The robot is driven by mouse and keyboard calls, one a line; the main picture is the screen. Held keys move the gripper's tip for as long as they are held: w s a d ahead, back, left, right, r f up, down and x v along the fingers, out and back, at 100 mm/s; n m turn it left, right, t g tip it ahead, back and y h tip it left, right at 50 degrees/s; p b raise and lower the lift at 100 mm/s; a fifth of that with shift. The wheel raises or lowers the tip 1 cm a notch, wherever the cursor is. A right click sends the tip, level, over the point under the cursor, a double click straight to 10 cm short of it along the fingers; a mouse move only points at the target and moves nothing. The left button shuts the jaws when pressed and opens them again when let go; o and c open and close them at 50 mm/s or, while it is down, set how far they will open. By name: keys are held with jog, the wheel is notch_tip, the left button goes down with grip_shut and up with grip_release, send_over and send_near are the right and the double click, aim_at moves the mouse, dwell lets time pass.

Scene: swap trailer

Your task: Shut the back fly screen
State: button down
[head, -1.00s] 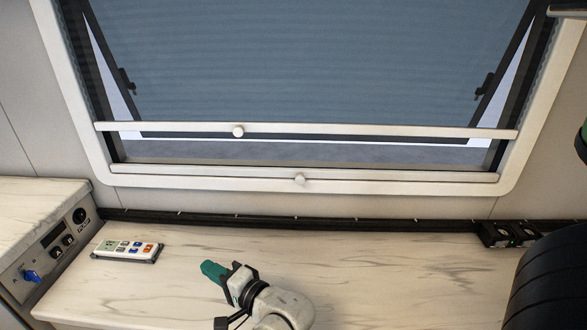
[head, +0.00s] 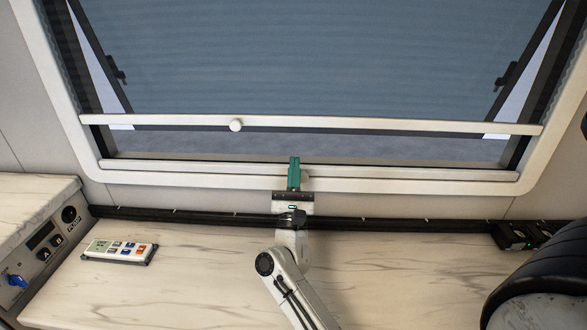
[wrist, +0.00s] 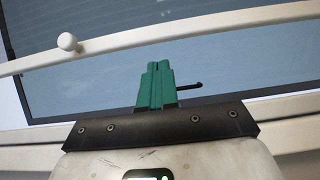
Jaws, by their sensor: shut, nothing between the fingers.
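The back window has a pale upper bar (head: 390,124) with a round white knob (head: 236,125), seen also in the wrist view (wrist: 68,41). A blue-grey ribbed surface (head: 320,70) fills the opening above this bar. A second pale bar (head: 420,174) lies along the bottom of the frame; its knob is mostly hidden behind my gripper. A narrow gap separates the two bars. I cannot tell which bar carries the fly screen. My gripper (head: 294,160) has green fingers, shut and empty, pointing up in front of the lower bar. In the wrist view its fingertips (wrist: 158,66) are below the upper bar.
A marbled counter (head: 190,270) runs below the window, with a remote control (head: 120,250) at its left. A control panel (head: 42,240) stands far left. A black rounded object (head: 540,275) blocks the right front. Dark small fittings (head: 515,235) sit at the back right.

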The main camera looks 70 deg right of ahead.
aim_at(305, 124)
jog(key=p+x, duration=0.2)
jog(key=x, duration=0.4)
jog(key=shift+d+r, duration=0.2)
jog(key=shift+r, duration=0.05)
jog(key=shift+w, duration=0.1)
